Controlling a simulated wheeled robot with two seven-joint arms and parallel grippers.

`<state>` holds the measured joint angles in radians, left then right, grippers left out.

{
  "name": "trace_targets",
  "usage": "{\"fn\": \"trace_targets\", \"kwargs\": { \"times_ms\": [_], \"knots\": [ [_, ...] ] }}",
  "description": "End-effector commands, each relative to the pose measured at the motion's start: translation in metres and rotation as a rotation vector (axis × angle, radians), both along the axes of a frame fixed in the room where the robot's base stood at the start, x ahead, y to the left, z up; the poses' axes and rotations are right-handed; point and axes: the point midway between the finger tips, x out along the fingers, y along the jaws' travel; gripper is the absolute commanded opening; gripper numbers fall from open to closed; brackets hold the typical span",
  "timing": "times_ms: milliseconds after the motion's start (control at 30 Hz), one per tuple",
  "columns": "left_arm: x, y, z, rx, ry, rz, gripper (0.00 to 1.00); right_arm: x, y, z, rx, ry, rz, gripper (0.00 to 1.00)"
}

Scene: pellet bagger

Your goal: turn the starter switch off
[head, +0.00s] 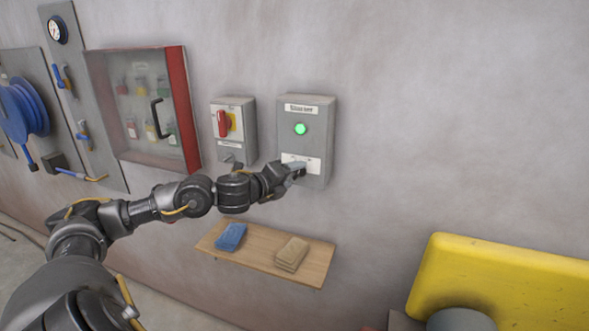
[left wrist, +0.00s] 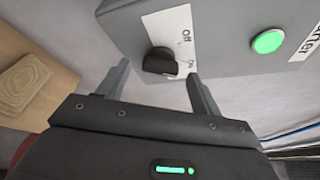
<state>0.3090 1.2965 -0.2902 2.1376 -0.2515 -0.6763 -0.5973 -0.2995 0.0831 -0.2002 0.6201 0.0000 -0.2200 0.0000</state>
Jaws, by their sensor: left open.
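The starter box (head: 321,148) is a grey box on the wall with a lit green lamp (head: 300,129). In the left wrist view its black rotary switch (left wrist: 160,62) sits on a white plate marked Off and On. The knob's narrow end points towards the On mark. My left gripper (head: 296,171) is at the lower part of the box and hides the switch in the head view. In the left wrist view the left gripper (left wrist: 160,85) is open, its fingers on either side of the knob and apart from it. My right gripper is not in view.
A grey box with a red handle (head: 224,124) is left of the starter box. A red-framed cabinet (head: 188,110) is further left. A wooden shelf (head: 265,262) with a blue cloth and a tan block is below. A yellow object (head: 500,285) stands at lower right.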

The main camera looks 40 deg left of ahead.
Motion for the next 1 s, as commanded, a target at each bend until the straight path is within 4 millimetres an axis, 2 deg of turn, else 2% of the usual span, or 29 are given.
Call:
{"fn": "trace_targets", "kwargs": {
  "times_ms": [200, 533, 867, 1000],
  "knots": [
    [0.016, -0.001, -0.002, -0.001, -0.001, 0.000, 0.65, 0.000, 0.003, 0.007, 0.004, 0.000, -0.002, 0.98],
    [0.018, -0.001, -0.004, 0.002, 0.000, -0.001, 0.65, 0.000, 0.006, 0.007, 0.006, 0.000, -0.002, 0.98],
    [0.018, -0.001, -0.004, 0.002, 0.000, -0.001, 0.22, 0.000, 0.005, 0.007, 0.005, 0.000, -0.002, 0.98],
    [0.018, -0.001, -0.005, -0.002, 0.000, -0.001, 0.21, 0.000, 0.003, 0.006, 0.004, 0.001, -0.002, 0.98]
  ]
}}
